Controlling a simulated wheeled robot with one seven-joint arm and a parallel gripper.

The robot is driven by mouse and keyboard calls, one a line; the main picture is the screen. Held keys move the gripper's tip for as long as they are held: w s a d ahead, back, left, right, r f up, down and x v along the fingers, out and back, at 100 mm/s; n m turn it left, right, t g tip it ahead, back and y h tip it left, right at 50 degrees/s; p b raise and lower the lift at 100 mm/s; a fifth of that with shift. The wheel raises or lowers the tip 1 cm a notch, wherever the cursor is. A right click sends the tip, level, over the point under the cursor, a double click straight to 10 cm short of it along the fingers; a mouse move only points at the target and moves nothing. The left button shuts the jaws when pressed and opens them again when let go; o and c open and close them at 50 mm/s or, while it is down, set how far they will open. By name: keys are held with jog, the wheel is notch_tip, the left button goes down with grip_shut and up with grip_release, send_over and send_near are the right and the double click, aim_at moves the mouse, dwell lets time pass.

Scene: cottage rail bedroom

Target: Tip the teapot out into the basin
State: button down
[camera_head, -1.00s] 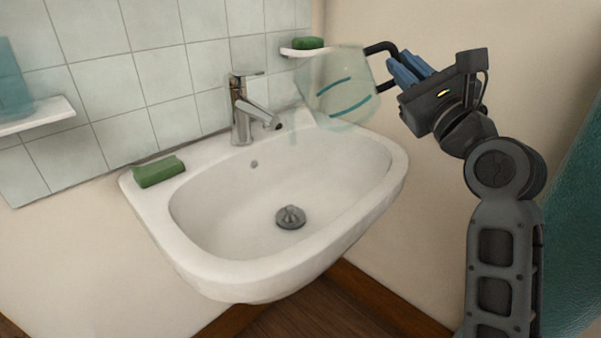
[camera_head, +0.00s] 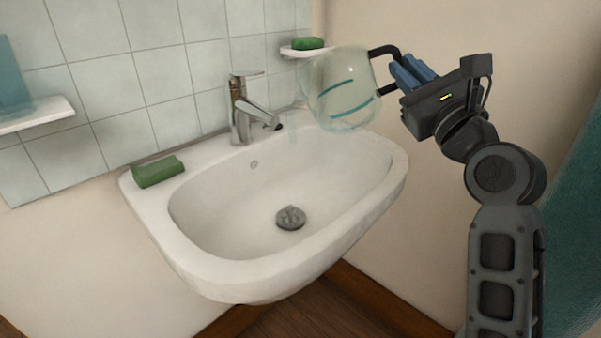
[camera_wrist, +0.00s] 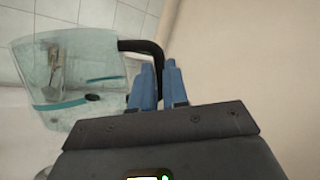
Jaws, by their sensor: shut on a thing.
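The teapot (camera_head: 343,90) is clear glass with teal bands and a black handle. In the head view it is tilted, above the back right rim of the basin. My gripper (camera_head: 398,78) is shut on the handle, to the right of the glass body. In the wrist view the teapot (camera_wrist: 75,75) is at the left, and its black handle runs to the blue fingers of my gripper (camera_wrist: 157,85). The white basin (camera_head: 245,262) is fixed to the wall and looks empty. I cannot tell whether the teapot holds anything.
A chrome tap (camera_head: 241,115) stands on the basin's back rim. A green soap bar (camera_head: 158,171) lies on the left rim. Another green soap (camera_head: 308,43) sits on a small shelf behind the teapot. A wall shelf (camera_head: 38,116) is at the left. The air over the bowl is free.

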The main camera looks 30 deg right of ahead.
jog(key=shift+s+d+f+m+h+b, duration=0.15)
jog(key=shift+d+f+m+h+b, duration=0.3)
jog(key=shift+f+m, duration=0.3)
jog(key=shift+s+d+f+m+h+b, duration=0.15)
jog(key=shift+d+f+m+h+b, duration=0.25)
jog(key=shift+f+m, duration=0.35)
dwell(6.5)
